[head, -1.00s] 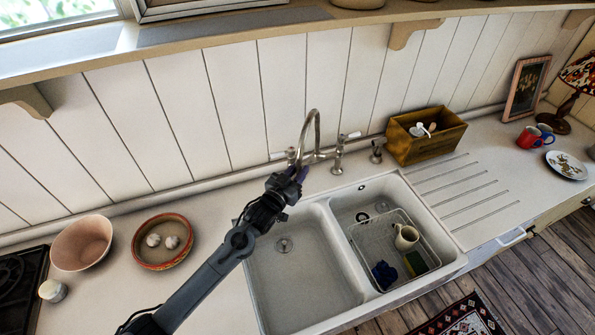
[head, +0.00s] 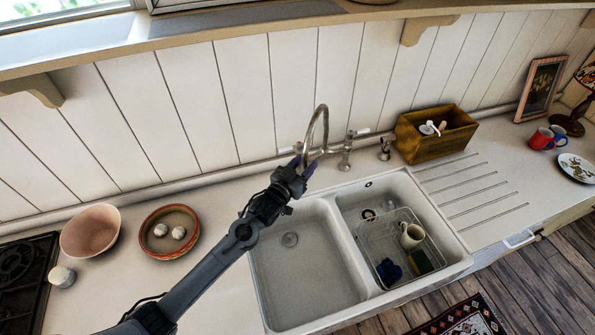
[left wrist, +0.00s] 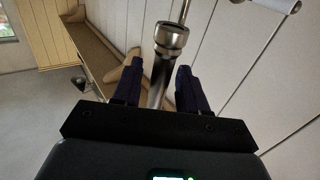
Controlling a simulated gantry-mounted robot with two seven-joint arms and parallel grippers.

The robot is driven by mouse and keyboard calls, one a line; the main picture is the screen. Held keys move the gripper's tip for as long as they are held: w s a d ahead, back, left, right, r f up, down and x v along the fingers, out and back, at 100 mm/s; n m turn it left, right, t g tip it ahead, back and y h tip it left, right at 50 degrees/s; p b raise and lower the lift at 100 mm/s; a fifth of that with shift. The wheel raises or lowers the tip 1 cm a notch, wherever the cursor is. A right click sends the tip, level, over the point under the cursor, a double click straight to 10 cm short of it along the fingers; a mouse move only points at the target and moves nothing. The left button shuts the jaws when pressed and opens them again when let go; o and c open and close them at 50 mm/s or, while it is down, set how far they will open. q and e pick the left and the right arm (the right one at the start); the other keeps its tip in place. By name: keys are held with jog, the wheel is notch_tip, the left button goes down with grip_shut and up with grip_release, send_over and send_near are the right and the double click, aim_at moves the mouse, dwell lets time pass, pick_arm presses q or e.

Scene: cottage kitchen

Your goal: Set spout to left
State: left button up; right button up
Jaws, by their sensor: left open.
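The metal tap spout (head: 321,110) arches up behind the double sink, its downward leg meeting my left gripper (head: 303,168) in the head view. My left gripper, reaching in from the lower left, is open. In the left wrist view the spout tube (left wrist: 158,82) with its wider collar (left wrist: 172,36) lies between the two dark purple fingers of the gripper (left wrist: 158,85). Gaps show on both sides, so the fingers are around it but not closed on it. In the head view the gripper hides the spout's end and the tap's left part. My right gripper is out of view.
The sink's left basin (head: 305,285) is empty; a rack (head: 372,240) with a mug and sponge fills much of the right one. A tap handle (head: 346,158) stands right of the spout. A wooden box (head: 408,142) is farther right; bowls (head: 90,230) stand left.

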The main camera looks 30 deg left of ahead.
pick_arm(q)
jog(key=s+b, duration=0.1)
jog(key=s, duration=0.9)
jog(key=shift+s+b, duration=0.3)
jog(key=shift+s, duration=0.05)
jog(key=s+d+g+p, duration=0.3)
jog(key=s+g+p, duration=0.1)
jog(key=s, duration=0.5)
jog(key=s+d+m+g+p, duration=0.1)
jog(key=s+d+g+p, duration=0.2)
jog(key=s, duration=0.6)
jog(key=s+d+m+g+p, duration=0.1)
jog(key=s+d+g+p, duration=0.3)
jog(key=s+g, duration=0.3)
jog(key=s, duration=0.2)
jog(key=shift+s+d+h+p, duration=0.2)
jog(key=shift+s+h+p, duration=0.1)
jog(key=shift+s+p, duration=0.05)
jog(key=shift+f, duration=0.1)
